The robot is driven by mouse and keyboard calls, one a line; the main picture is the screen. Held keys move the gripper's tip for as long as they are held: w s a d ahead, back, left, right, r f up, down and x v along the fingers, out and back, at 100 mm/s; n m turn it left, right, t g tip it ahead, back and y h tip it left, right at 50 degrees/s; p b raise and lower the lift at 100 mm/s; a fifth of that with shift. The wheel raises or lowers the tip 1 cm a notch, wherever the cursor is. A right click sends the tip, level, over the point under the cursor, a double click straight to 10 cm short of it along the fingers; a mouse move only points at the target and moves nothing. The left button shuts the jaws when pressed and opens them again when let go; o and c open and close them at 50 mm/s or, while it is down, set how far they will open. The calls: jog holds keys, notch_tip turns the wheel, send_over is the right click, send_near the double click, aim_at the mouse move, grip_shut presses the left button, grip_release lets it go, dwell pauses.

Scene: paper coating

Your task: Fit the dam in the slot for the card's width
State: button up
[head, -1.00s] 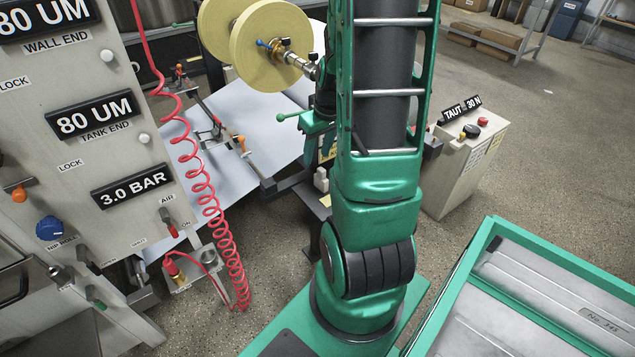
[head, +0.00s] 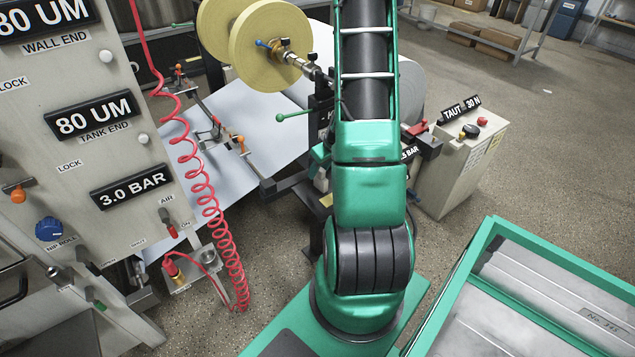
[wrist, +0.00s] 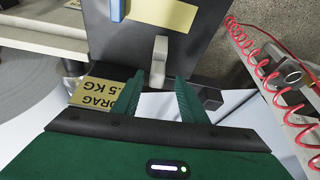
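In the wrist view, my gripper (wrist: 160,88) is open, with its two green fingers apart. A pale grey upright tab (wrist: 159,58) stands just beyond and partly between the fingertips, with gaps visible beside it. It is in front of a dark plate (wrist: 205,45). I cannot tell whether this tab is the dam. A blank yellow card (wrist: 162,12) lies on the plate at the top, only partly in view. No dam slot can be made out. In the head view, my arm hides the gripper.
A yellow "DRAG" label (wrist: 108,95) lies left of the fingers, upside down. Red coiled hose (wrist: 285,110) hangs at the right; it also shows in the head view (head: 200,180). The paper web (head: 240,115) and yellow roll (head: 268,45) are left of my arm. A grey control box (head: 455,170) stands right.

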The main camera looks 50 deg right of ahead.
aim_at(317, 177)
jog(key=shift+s+d+x, duration=0.1)
jog(key=shift+s+x, duration=0.05)
jog(key=shift+x, duration=1.3)
jog(key=shift+s+d+x, duration=0.1)
jog(key=shift+x, duration=1.3)
jog(key=shift+f, duration=0.1)
grip_shut()
